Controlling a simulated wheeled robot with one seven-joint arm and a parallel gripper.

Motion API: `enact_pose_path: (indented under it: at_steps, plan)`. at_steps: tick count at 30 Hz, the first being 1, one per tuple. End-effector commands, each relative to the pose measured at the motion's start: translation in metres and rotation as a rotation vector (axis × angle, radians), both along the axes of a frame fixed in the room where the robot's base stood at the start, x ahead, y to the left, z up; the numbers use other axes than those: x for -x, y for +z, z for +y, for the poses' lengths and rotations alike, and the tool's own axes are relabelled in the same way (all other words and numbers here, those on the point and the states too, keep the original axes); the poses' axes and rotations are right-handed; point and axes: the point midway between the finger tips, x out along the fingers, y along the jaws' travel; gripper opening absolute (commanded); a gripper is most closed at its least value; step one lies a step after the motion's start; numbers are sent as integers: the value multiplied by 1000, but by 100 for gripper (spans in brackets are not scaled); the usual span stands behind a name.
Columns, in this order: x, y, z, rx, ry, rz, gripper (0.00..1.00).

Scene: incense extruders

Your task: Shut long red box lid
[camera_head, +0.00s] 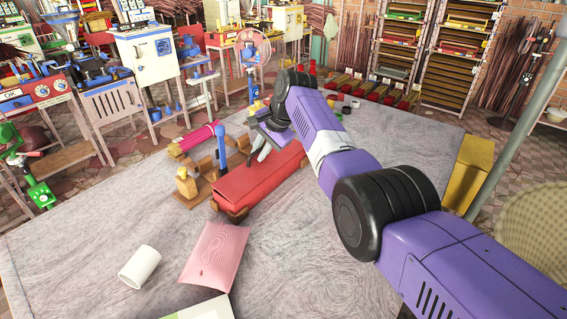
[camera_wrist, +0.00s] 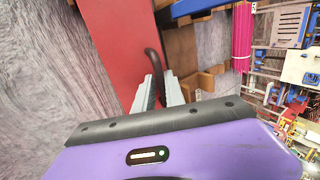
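The long red box (camera_head: 258,186) lies on the grey table, with small brown wooden pieces at its near end. Its red top also fills the upper middle of the wrist view (camera_wrist: 118,42). My gripper (camera_head: 261,147) is over the box's far left side, pointing down. In the wrist view its two grey fingers (camera_wrist: 158,84) stand apart. A dark curved strip (camera_wrist: 152,62) at the red edge runs down between them; I cannot tell whether they touch it. The lid looks low over the box, but whether it is fully down cannot be told.
A wooden stand (camera_head: 188,184) with a blue upright part (camera_head: 221,145) stands close left of the box. Pink sticks (camera_head: 194,140) lie behind it. A pink packet (camera_head: 215,255) and a white cylinder (camera_head: 139,266) lie in front. The table (camera_head: 330,260) is clear to the right.

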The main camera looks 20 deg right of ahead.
Motion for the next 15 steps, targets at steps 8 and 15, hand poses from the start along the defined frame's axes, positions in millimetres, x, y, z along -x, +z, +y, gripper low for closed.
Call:
enact_pose_path:
  at_steps: [8,15]
  plan:
    - [-2,-7,1,2,0,2,11]
    - [-4,-10,2,2,0,1,11]
